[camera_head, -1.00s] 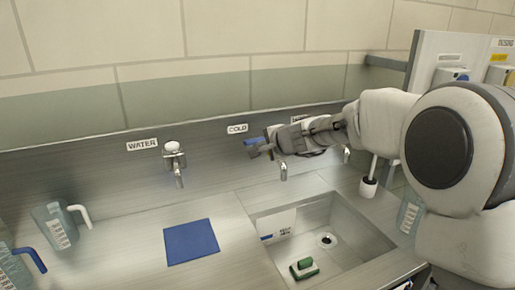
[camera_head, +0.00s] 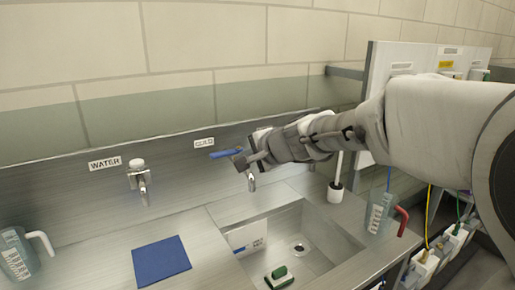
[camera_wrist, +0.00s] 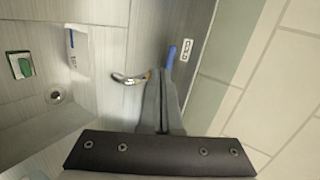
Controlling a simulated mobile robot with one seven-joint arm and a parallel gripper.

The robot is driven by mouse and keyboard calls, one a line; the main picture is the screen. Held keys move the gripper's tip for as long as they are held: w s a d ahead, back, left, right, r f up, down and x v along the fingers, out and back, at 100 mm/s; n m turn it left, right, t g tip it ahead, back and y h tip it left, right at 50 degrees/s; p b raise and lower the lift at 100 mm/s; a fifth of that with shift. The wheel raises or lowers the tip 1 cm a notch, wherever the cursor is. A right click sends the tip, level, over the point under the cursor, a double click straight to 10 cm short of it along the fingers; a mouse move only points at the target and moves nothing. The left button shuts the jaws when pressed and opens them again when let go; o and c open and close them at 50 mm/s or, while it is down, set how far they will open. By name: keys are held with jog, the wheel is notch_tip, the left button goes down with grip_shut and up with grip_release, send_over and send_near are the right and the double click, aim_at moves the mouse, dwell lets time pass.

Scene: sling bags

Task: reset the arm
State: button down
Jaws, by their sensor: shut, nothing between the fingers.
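My gripper (camera_head: 243,160) reaches in from the right in the head view, at the cold tap on the back wall. In the wrist view its two dark fingers (camera_wrist: 163,100) lie together, shut, with nothing seen between them. The tap's blue lever (camera_head: 226,153) is just beyond the fingertips; it also shows in the wrist view (camera_wrist: 171,56). I cannot tell whether they touch. The tap's metal spout (camera_head: 251,182) hangs below the gripper and shows beside the fingers in the wrist view (camera_wrist: 129,79). My gripper hides part of the tap body.
A water tap (camera_head: 139,178), a blue mat (camera_head: 161,261) and a jug (camera_head: 17,254) are to the left. A white brush holder (camera_head: 335,192) and a red-handled jug (camera_head: 379,213) stand right of the sink.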

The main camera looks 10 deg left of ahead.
jog(key=s+d+f+n+g+h+p, duration=0.1)
jog(key=s+d+n+h, duration=0.3)
jog(key=s+d, duration=0.8)
jog(key=s+d+f+n+g+h+p, duration=0.2)
jog(key=s+d+n+h, duration=0.2)
jog(key=s+d, duration=0.9)
jog(key=s+n, duration=0.1)
jog(key=s, duration=0.3)
jog(key=shift+s+d+f, duration=0.15)
jog(key=shift+s+f, duration=0.05)
jog(key=shift+s, duration=0.1)
